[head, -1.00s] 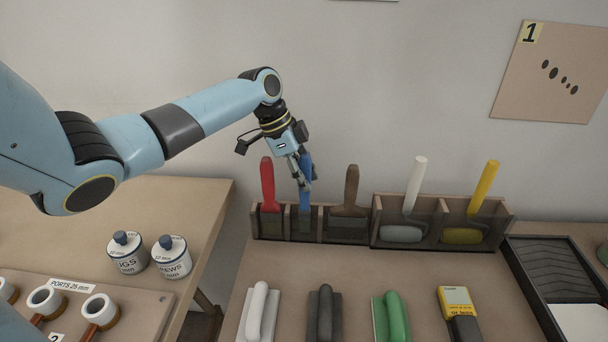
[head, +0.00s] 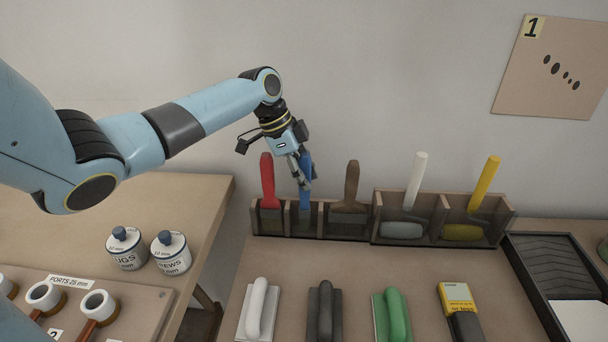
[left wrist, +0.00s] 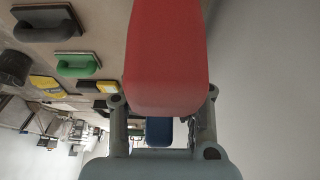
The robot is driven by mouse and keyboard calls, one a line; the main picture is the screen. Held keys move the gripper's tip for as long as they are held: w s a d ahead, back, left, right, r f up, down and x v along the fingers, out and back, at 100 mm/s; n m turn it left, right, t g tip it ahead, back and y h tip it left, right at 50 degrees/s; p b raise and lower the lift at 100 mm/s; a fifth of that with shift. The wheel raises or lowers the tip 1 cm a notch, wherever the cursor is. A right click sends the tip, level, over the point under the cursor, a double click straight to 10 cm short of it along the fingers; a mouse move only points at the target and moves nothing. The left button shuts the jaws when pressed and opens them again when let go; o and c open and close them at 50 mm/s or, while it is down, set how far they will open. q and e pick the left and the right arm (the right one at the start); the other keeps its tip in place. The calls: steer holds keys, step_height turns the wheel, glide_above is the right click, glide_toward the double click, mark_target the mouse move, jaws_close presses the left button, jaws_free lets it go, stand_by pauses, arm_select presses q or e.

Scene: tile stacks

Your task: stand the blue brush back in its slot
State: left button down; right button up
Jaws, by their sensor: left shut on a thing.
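The blue brush (head: 306,168) stands upright with its lower part inside a slot of the wooden rack (head: 340,231), between the red brush (head: 267,182) and the brown brush (head: 351,187). My left gripper (head: 303,180) is shut on its handle from above. The gripper's fingers cover part of the handle, and the rack's front wall hides the brush's bottom. In the left wrist view the blue handle (left wrist: 159,131) shows between the fingers, and the red brush's handle (left wrist: 168,60) fills the near foreground. My right gripper is in neither view.
A white roller (head: 415,183) and a yellow roller (head: 485,185) stand in the rack's right compartments. White, dark and green floats (head: 391,315) lie in front with a yellow-labelled item (head: 456,300). A black tray (head: 545,285) lies at right. Two jars (head: 171,254) stand on the left table.

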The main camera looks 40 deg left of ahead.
arm_select(q)
steer(key=shift+f, duration=0.2)
steer(key=c, duration=1.1)
jaws_free()
steer(key=v, duration=1.2)
steer(key=shift+d, duration=0.1)
